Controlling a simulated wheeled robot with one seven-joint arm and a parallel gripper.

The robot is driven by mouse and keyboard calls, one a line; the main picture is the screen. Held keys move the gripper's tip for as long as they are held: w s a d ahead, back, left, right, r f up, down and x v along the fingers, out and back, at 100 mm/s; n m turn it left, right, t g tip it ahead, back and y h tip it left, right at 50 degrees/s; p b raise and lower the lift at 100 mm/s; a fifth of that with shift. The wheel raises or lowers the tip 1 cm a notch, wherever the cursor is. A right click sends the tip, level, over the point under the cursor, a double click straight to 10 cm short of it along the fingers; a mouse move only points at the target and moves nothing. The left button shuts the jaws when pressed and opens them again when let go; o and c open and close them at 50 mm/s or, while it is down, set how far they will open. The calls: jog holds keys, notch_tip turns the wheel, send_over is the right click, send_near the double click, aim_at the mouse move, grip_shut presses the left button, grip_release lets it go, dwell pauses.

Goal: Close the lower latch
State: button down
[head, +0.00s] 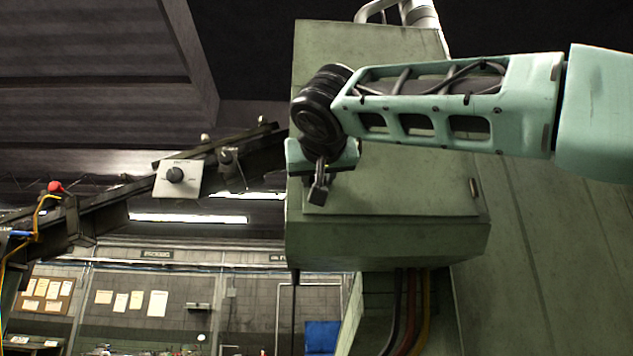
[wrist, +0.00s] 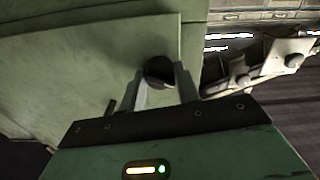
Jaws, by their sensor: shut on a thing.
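A green metal cabinet (head: 400,235) hangs at the centre of the head view, with a flat door panel (head: 425,190) on its front. My gripper (head: 318,192) points down at the left side of this door. In the wrist view, a dark rounded piece (wrist: 159,71), which looks like the lower latch, sits at the door's edge between the fingertips of my gripper (wrist: 164,78). The fingers are shut on it. Its lower part is hidden by the fingers, and I cannot tell whether the latch is turned open or closed.
A small metal fitting (head: 474,188) sits at the door's right edge. A slanted dark rail with a knobbed plate (head: 178,177) lies left of the cabinet. Cables (head: 410,310) run below it. A red button (head: 56,187) is at far left.

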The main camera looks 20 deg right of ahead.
jog(key=n+p, duration=0.1)
jog(key=n, duration=0.5)
jog(key=shift+p, duration=0.4)
jog(key=c, duration=0.8)
grip_release()
jog(key=shift+c, duration=0.2)
jog(key=shift+s, duration=0.1)
jog(key=b+v, duration=0.1)
jog(key=v, duration=0.6)
jog(key=shift+s+a+b, duration=0.15)
jog(key=shift+s+b, duration=0.2)
